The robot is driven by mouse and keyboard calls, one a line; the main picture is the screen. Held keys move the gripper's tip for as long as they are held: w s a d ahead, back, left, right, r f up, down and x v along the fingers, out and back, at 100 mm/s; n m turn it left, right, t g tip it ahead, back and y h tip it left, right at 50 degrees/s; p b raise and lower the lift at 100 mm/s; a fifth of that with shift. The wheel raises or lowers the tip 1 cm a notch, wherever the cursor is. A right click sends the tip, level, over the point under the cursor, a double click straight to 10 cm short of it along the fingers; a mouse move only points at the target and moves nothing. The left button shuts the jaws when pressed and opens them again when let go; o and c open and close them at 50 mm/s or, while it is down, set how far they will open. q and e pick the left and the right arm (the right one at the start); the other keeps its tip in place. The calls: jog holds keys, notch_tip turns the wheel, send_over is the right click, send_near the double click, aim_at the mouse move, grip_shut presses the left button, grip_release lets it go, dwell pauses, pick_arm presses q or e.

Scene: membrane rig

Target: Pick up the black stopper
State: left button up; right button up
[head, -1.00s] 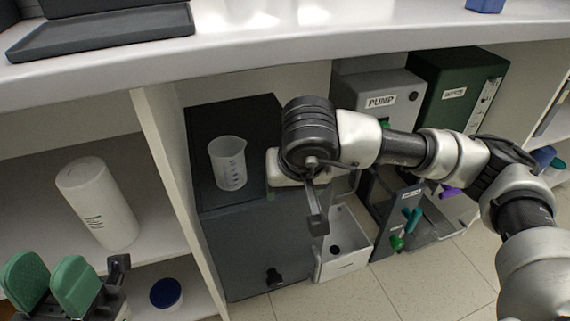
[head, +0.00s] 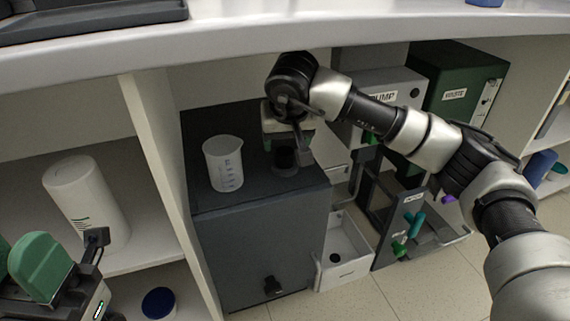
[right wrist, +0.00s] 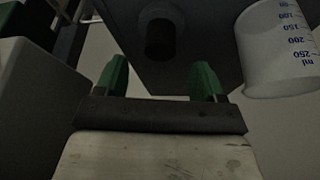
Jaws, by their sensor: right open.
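A dark cylinder (head: 285,161), which looks like the black stopper, stands on top of the dark grey cabinet (head: 255,205). It also shows in the right wrist view (right wrist: 160,37), in dim light. My right gripper (head: 284,147) is open and empty just above it. In the right wrist view its green fingertips (right wrist: 161,78) are spread, with the cylinder ahead between their lines and not touched. My left gripper (head: 18,265) is cut off at the lower left edge, its green pads near each other.
A clear beaker (head: 224,164) stands left of the cylinder on the cabinet; it also shows in the right wrist view (right wrist: 277,48). A white tray (head: 345,268) with a black round spot, the pump box (head: 393,88) and a green box (head: 462,85) are to the right. The counter (head: 300,38) overhangs.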

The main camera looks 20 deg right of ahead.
aim_at(285, 151)
jog(key=b+x, duration=0.1)
jog(key=x, duration=0.4)
jog(key=shift+s+b, duration=0.15)
jog(key=shift+b, duration=0.2)
jog(key=shift+c, duration=0.3)
jog(key=c, duration=0.9)
